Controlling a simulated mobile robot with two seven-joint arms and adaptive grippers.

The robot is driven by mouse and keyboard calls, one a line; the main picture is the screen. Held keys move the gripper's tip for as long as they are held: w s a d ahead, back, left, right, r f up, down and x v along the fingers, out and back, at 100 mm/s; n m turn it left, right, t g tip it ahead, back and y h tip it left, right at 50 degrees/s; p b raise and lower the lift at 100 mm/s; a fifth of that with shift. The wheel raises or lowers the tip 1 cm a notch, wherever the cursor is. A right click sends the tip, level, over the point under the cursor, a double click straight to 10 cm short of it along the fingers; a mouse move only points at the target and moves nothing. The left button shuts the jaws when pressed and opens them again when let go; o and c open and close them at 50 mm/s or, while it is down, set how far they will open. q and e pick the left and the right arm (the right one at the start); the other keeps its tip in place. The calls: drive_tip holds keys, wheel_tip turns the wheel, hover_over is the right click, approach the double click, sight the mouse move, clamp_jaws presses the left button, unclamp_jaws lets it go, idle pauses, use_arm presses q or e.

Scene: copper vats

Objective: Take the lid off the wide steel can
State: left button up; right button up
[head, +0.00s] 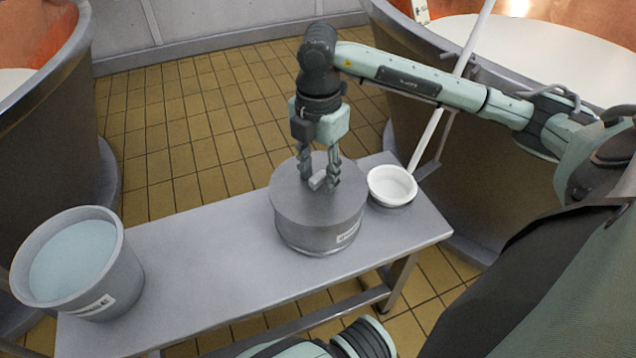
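The wide steel can (316,236) stands upright on the grey bench, with a label on its front side. Its flat round lid (285,200) sits on top, and I see no gap between lid and can. A small pale handle (318,182) rises from the middle of the lid. My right gripper (319,182) points straight down over the lid, one finger on each side of the handle. The fingers are drawn in and appear to be shut on the handle, partly hiding it. My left gripper is not in view.
A grey bucket (121,270) of pale liquid stands at the bench's left end. A white bowl (392,186) sits close to the can's right. The bench (205,255) is clear between bucket and can. Large vats stand behind, left and right, with a pale pole at the right one.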

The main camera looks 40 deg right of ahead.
sight(315, 177)
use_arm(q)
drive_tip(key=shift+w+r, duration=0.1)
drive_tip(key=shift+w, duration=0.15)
use_arm(e)
drive_tip(key=shift+c, duration=1.1)
clamp_jaws()
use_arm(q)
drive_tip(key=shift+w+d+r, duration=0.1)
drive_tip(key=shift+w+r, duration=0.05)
use_arm(e)
drive_tip(key=shift+r, duration=0.15)
drive_tip(key=shift+r, duration=0.3)
drive_tip(key=r, duration=0.3)
drive_tip(key=shift+a+r, duration=0.35)
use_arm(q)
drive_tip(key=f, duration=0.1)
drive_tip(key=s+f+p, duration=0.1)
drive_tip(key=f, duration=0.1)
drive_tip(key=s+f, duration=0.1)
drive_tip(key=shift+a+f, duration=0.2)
use_arm(e)
drive_tip(key=s+a+r, duration=0.3)
drive_tip(key=a+r, duration=0.3)
drive_tip(key=a, duration=0.4)
drive_tip(key=shift+a+r, duration=0.25)
drive_tip(key=shift+a, duration=0.05)
